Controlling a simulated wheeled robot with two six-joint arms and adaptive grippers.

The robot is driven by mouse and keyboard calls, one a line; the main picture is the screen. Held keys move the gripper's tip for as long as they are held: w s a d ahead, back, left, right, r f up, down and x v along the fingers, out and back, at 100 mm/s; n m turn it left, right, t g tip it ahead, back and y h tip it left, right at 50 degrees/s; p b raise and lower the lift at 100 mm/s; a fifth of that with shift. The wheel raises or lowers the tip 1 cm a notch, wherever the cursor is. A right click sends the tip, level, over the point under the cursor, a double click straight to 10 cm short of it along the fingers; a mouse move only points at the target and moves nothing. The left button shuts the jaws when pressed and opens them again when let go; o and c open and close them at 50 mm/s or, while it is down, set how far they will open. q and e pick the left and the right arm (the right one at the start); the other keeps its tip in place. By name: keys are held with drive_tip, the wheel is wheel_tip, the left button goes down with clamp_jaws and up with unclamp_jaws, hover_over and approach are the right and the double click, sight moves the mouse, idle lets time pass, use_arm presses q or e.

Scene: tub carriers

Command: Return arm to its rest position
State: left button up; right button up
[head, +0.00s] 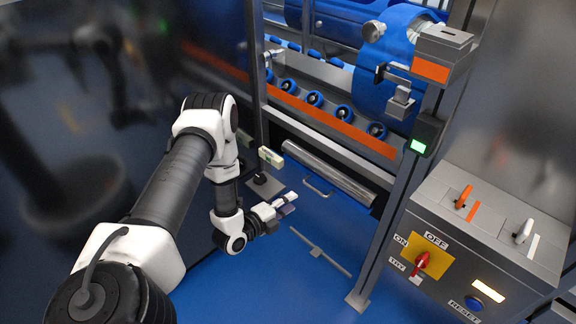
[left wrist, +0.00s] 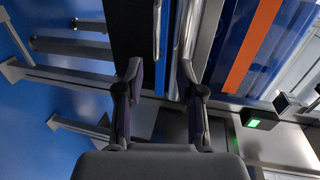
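My left arm comes in from the left in the head view, white and dark grey, reaching toward the machine. My left gripper (head: 288,204) points right, in front of the machine's lower part and above the blue floor. In the left wrist view my left gripper (left wrist: 161,74) has its two dark fingers apart, with nothing seen between them. My right gripper is not in view.
A control box (head: 478,239) with a red switch stands at the right. A metal post (head: 388,235) stands between it and my gripper. A horizontal metal cylinder (head: 328,172) and blue rollers (head: 315,98) lie beyond.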

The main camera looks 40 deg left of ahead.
use_arm(q)
drive_tip(key=shift+w+r, duration=0.1)
idle(0.3)
drive_tip(key=w+d+r+m+h+p, duration=0.1)
drive_tip(key=w+d+r+m+h, duration=0.1)
drive_tip(key=d, duration=0.7)
drive_tip(key=s+d+f+n+g+p, duration=0.1)
drive_tip(key=s+d+f+n+g, duration=0.3)
drive_tip(key=s+d+g, duration=0.3)
drive_tip(key=s+f+n+g+y, duration=0.2)
drive_tip(key=s+n+g, duration=0.6)
drive_tip(key=s+n, duration=0.9)
drive_tip(key=s+y, duration=0.1)
drive_tip(key=s, duration=0.3)
drive_tip(key=shift+a+f+n+g, duration=0.3)
drive_tip(key=shift+a+f, duration=0.05)
drive_tip(key=shift+a, duration=0.05)
drive_tip(key=shift+w, duration=0.1)
drive_tip(key=shift+c, duration=0.2)
